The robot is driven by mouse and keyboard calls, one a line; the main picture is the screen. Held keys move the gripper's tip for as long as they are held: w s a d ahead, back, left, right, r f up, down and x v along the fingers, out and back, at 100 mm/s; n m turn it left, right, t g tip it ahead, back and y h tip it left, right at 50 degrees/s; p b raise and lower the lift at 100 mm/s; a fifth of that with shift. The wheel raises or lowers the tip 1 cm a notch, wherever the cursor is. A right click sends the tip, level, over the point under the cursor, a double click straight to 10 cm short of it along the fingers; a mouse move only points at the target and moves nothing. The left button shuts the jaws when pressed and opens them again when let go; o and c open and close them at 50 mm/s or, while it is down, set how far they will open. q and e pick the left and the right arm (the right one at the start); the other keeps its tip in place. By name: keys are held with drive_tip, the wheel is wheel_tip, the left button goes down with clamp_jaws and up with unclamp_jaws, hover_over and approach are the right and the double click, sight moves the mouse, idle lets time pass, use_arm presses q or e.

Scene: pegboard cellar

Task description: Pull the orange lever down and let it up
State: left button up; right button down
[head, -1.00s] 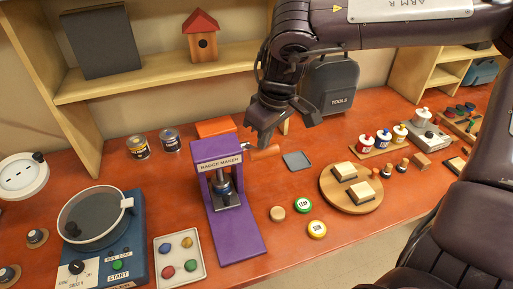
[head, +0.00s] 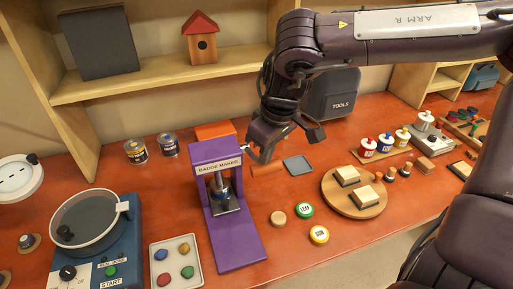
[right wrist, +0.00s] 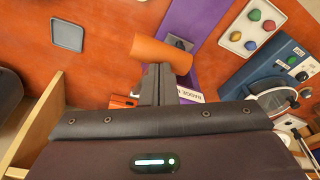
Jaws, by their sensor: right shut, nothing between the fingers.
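The badge maker is a purple press (head: 235,236) standing on the red bench. Its orange lever (head: 267,169) sticks out to the right of the frame, roughly level in the head view. My right gripper (head: 263,152) is shut and empty, its fingertips just above the lever and seeming to touch it. In the right wrist view the shut fingers (right wrist: 159,84) overlap the orange lever handle (right wrist: 160,54); exact contact is hard to tell. My left gripper is not in view.
A blue turntable unit (head: 97,233) and a white tray (head: 176,264) of coloured pieces stand left of the press. A grey square pad (head: 298,165) and a round wooden board (head: 353,196) lie to the right. Two cans (head: 152,149) stand behind.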

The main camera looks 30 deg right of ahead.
sight(268, 165)
drive_tip(key=shift+s+f+b, duration=0.2)
drive_tip(key=shift+f+b, duration=0.45)
drive_tip(key=shift+f, duration=0.05)
drive_tip(key=shift+s+f+b, duration=0.2)
drive_tip(key=shift+f+b, duration=0.45)
drive_tip(key=shift+f, duration=0.15)
drive_tip(key=shift+s+a+f+b, duration=0.1)
drive_tip(key=shift+f+b, duration=1.2)
drive_tip(key=shift+b, duration=0.05)
drive_tip(key=shift+f, duration=0.1)
drive_tip(key=shift+f, duration=0.2)
drive_tip(key=shift+w+f+b, duration=0.2)
drive_tip(key=shift+f+b, duration=0.95)
drive_tip(key=shift+b, duration=0.2)
